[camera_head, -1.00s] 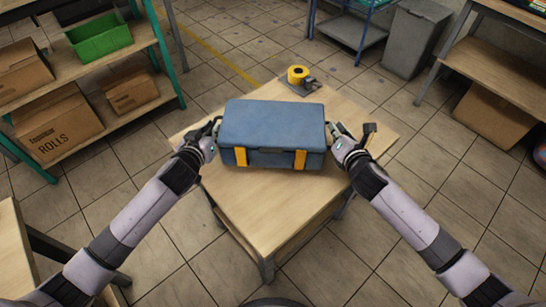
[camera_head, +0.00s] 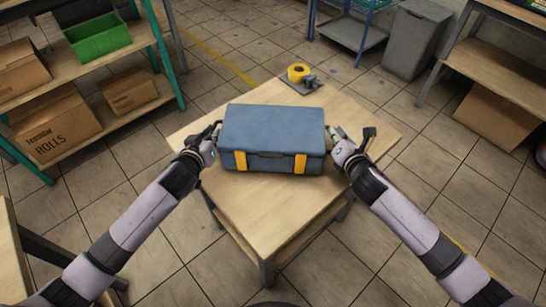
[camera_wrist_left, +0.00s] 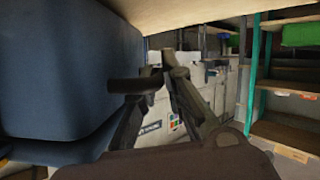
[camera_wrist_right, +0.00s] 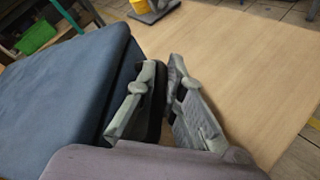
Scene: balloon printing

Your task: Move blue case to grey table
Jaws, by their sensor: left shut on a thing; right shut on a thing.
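The blue case (camera_head: 272,130) with two yellow latches sits upright on, or just above, a light wooden table (camera_head: 262,205); I cannot tell if it touches. My left gripper (camera_head: 213,133) is shut at the case's left end, where a dark handle (camera_wrist_left: 137,84) shows between its fingers in the left wrist view. My right gripper (camera_head: 335,134) is shut at the right end, on a dark handle (camera_wrist_right: 157,95) seen in the right wrist view. The case's blue side fills the left of both wrist views. I cannot pick out a grey table with certainty.
A yellow tape roll on a dispenser (camera_head: 299,74) stands at the table's back corner. A shelf with a green bin (camera_head: 98,37) and cardboard boxes (camera_head: 55,122) is at the left. A grey bin (camera_head: 417,38) stands at the back right. Tiled floor surrounds the table.

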